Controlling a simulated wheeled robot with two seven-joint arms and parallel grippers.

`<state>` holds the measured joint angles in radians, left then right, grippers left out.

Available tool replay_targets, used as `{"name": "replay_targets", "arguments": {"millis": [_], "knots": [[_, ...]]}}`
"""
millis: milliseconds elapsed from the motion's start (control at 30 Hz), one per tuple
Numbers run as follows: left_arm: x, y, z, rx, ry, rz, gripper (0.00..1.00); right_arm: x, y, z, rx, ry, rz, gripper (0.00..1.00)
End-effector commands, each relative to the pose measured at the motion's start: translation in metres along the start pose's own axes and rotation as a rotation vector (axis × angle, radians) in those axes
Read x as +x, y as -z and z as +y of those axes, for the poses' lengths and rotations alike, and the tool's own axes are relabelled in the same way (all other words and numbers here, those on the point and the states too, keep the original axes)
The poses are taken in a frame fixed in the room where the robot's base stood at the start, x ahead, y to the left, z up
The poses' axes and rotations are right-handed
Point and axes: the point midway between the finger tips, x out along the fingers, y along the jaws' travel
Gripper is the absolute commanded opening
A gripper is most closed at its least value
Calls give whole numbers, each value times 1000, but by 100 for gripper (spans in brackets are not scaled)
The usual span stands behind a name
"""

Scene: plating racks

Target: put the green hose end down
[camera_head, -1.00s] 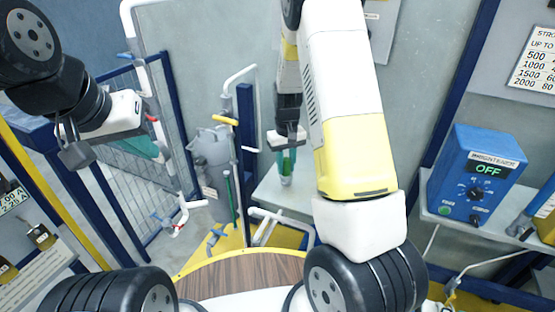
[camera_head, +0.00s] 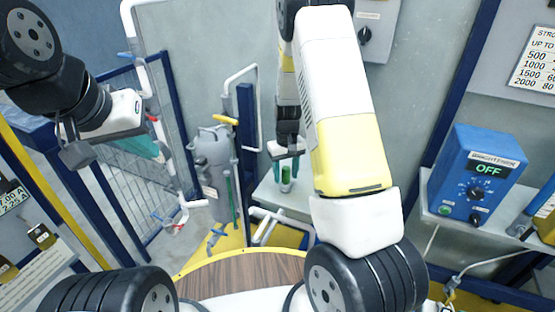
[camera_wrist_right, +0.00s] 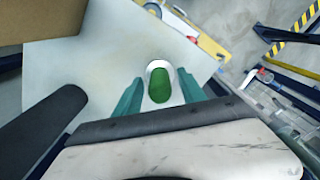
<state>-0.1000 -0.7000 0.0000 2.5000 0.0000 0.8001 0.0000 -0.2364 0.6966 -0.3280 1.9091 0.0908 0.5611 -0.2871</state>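The green hose end (camera_head: 286,173) stands upright over the pale shelf, with a light ring at its end in the right wrist view (camera_wrist_right: 160,86). My right gripper (camera_head: 287,178) is open, with its teal fingers on either side of the hose end. In the right wrist view the fingers (camera_wrist_right: 160,80) show gaps to the green part on both sides. My left gripper (camera_head: 150,148) is at the left, away from the hose end; its finger gap is not clear.
The pale shelf (camera_wrist_right: 95,55) has bare room around the hose end. A brown box-like surface (camera_wrist_right: 40,18) lies at the upper left of the right wrist view. White pipes (camera_head: 268,228) and a blue post (camera_head: 246,130) stand nearby. A blue control box (camera_head: 478,175) reads OFF.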

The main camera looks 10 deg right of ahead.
Motion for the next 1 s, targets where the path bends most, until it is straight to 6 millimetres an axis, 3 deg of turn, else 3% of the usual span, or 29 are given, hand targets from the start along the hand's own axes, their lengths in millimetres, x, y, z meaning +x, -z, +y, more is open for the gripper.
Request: {"name": "replay_targets", "arguments": {"millis": [267, 700, 1000], "knots": [[0, 0, 0, 0, 0, 0, 0, -12, 1, 0, 1, 0, 3, 48], [0, 0, 0, 0, 0, 0, 0, -101, 1, 0, 0, 1, 4, 48], [0, 0, 0, 0, 0, 0, 0, -135, -4, -1, 8, 12, 20, 48]]}}
